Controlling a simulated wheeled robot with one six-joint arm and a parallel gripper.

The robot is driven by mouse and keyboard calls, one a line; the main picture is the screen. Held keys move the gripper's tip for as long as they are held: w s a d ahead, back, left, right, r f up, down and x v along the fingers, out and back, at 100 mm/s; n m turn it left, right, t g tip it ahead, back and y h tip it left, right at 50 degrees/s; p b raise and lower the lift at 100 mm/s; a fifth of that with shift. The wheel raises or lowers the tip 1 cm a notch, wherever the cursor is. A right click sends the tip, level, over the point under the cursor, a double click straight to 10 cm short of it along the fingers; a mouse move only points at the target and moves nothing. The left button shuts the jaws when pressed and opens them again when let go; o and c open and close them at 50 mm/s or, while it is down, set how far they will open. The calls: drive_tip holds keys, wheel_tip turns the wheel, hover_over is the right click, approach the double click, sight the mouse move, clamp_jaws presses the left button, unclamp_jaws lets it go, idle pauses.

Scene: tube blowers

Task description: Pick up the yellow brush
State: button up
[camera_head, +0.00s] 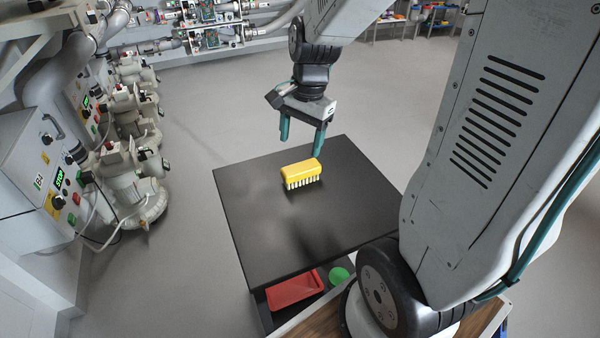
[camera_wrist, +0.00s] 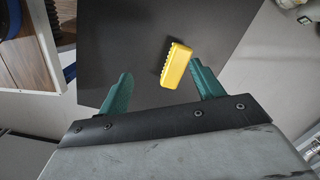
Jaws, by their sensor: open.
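The yellow brush (camera_head: 301,173) lies on the black tabletop (camera_head: 260,220), its pale bristles facing the near side in the head view. In the wrist view the yellow brush (camera_wrist: 176,65) lies beyond the fingertips, closer to the right finger than the left, and slightly tilted. My gripper (camera_head: 302,143) is open and empty, above the far part of the table, with its green fingers pointing down. My gripper also shows in the wrist view (camera_wrist: 163,84), its two fingers spread apart. The brush and the fingers look apart.
Below the near table edge are a red tray (camera_head: 294,290) and a green round thing (camera_head: 339,275). Machines with a control panel (camera_head: 60,180) stand at the left. The tabletop around the brush is bare. Grey floor surrounds the table's far side.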

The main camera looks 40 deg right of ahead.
sight(301, 166)
drive_tip(key=w+d+f+m, duration=0.1)
drive_tip(key=f+m, duration=0.1)
drive_tip(key=f, duration=0.1)
drive_tip(key=w+d+f+m, duration=0.2)
drive_tip(key=f, duration=0.1)
drive_tip(key=w+d+f+m, duration=0.1)
drive_tip(key=d+f+m, duration=0.1)
drive_tip(key=f, duration=0.1)
drive_tip(key=shift+w, duration=0.35)
drive_tip(key=f, duration=0.2)
drive_tip(key=a+f, duration=0.1)
drive_tip(key=f, duration=0.4)
drive_tip(key=shift+w+a+f, duration=0.2)
drive_tip(key=shift+w+f, duration=0.05)
drive_tip(key=shift+w, duration=0.05)
drive_tip(key=c, duration=1.1)
